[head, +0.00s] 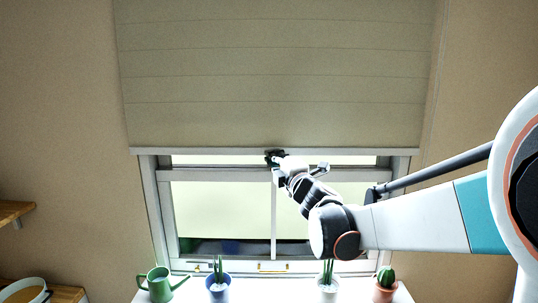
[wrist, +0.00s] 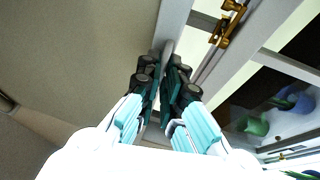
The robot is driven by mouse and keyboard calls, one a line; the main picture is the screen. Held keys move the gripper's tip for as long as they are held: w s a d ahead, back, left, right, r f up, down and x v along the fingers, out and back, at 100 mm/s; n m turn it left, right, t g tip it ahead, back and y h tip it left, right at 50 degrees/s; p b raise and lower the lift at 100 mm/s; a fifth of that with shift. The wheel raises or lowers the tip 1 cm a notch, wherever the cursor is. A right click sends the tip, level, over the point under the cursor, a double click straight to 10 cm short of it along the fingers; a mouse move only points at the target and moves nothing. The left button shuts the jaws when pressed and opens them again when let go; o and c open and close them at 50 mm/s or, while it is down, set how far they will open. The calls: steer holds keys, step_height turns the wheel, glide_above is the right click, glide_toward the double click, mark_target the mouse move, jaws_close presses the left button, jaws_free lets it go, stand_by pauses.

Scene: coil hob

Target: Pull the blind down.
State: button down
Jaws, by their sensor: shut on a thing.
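The beige blind (head: 275,75) hangs over the upper part of the window, its bottom edge (head: 205,151) a little above the window's upper crossbar. In the wrist view the blind (wrist: 85,45) fills the upper left. My gripper (head: 274,157) is at the middle of the blind's bottom edge. In the wrist view my gripper (wrist: 162,80) has its dark fingers closed around a thin grey piece (wrist: 167,48) at the blind's edge. The fingers hide most of that piece, so its full shape cannot be told.
Below the blind is the white-framed window (head: 274,210). On the sill stand a green watering can (head: 159,285), a blue pot (head: 219,285), a white pot (head: 328,286) and a cactus pot (head: 385,283). A brass fitting (wrist: 228,22) is near my fingers.

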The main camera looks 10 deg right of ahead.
step_height(320, 180, down, 32)
steer(key=b, duration=2)
steer(key=shift+s, duration=0.15)
steer(key=c, duration=1.8)
jaws_free()
steer(key=s, duration=0.4)
steer(key=s+d+f, duration=0.1)
steer(key=s, duration=0.6)
steer(key=shift+s+d+f, duration=0.2)
steer(key=shift+s+d, duration=0.1)
steer(key=shift+s, duration=0.1)
